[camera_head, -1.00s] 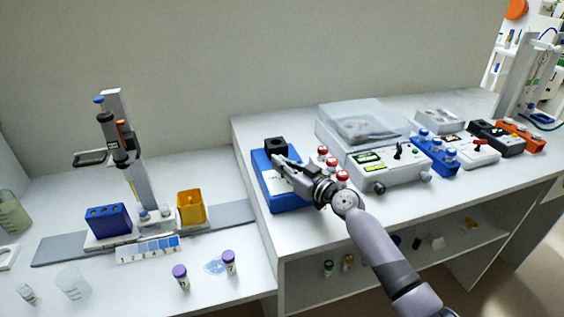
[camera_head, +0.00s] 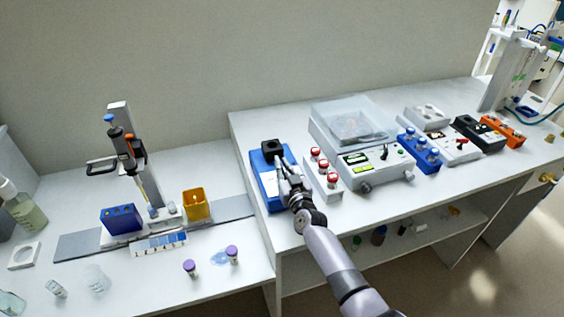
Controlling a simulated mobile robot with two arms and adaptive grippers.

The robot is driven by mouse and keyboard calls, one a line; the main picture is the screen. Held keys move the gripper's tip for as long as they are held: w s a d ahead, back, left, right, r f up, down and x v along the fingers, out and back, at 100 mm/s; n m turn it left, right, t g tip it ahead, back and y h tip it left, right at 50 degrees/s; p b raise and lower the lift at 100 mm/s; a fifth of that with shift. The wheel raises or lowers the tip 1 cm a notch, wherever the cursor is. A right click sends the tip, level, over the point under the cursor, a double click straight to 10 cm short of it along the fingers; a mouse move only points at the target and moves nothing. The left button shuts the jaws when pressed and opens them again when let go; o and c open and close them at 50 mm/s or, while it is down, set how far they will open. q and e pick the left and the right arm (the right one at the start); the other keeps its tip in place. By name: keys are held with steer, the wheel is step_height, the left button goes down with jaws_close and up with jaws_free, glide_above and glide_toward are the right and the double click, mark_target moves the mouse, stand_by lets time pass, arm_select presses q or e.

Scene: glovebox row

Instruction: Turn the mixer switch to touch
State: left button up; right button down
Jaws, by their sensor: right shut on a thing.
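The mixer is a blue box (camera_head: 257,174) with a black cup head (camera_head: 272,148) at its back, near the left end of the raised bench. My right gripper (camera_head: 281,170) reaches over the front part of the mixer, its fingers pointing toward the black head. It is shut on the mixer switch, which the fingers hide. The switch's setting and the labels cannot be read. My left gripper is not in view.
The lower bench at left holds a pipette stand (camera_head: 147,178) and purple-capped vials (camera_head: 190,267).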

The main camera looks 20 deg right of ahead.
steer(key=c, duration=1.7)
jaws_free()
steer(key=s, duration=1.2)
steer(key=shift+d, duration=0.15)
